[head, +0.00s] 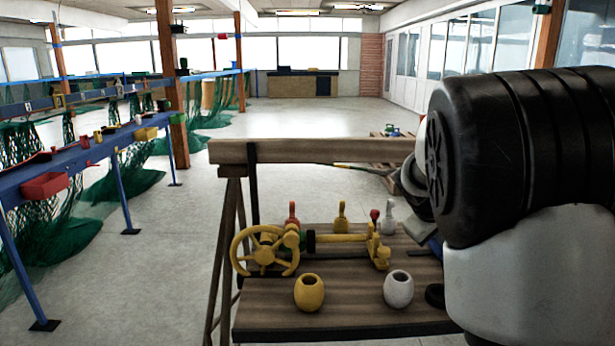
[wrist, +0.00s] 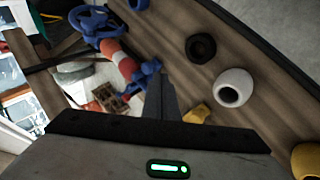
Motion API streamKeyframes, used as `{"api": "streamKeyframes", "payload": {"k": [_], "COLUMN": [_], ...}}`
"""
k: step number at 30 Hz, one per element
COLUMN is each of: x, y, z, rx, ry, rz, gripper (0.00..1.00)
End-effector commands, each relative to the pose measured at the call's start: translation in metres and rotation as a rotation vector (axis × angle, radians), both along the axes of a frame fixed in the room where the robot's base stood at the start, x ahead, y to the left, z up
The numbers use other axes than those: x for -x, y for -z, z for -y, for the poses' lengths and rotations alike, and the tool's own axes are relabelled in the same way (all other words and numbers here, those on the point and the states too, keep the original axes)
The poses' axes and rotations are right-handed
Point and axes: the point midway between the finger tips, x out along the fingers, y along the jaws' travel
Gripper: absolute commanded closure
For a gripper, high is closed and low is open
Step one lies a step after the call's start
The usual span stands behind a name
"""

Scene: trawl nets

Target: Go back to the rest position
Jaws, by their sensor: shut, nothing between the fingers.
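My gripper (wrist: 162,78) shows in the wrist view with its fingers together and nothing between them. It points over the wooden bench, apart from the things on it. In the head view my arm fills the right side and hides most of the gripper and the bench's right part. A yellow handwheel (head: 265,250) on a fixture stands at the bench's left. A yellow pot (head: 309,292) and a white pot (head: 398,289) stand at its front. The white pot also shows in the wrist view (wrist: 233,88), beside a black ring-shaped piece (wrist: 202,49).
A blue handwheel (wrist: 92,22) on a fixture with an orange and white cylinder (wrist: 121,67) lies near my fingers in the wrist view. Small upright handles, one yellow (head: 341,217), stand at the bench's back. Open floor (head: 290,120) lies beyond; a blue rack (head: 100,155) stands left.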

Motion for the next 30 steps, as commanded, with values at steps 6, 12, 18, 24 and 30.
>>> {"api": "streamKeyframes", "payload": {"k": [6, 12, 18, 24, 30], "x": [0.112, 0.203, 0.262, 0.308, 0.312], "y": [-0.035, -0.046, -0.042, -0.031, -0.076], "z": [-0.059, -0.115, -0.15, -0.175, -0.177], "rx": [-0.33, -0.529, -0.629, -0.689, -0.695], "ry": [0.121, 0.172, 0.198, 0.218, 0.221], "rz": [0.072, 0.097, 0.106, 0.111, 0.108], "gripper": [1.0, 1.0, 1.0, 1.0, 1.0]}}
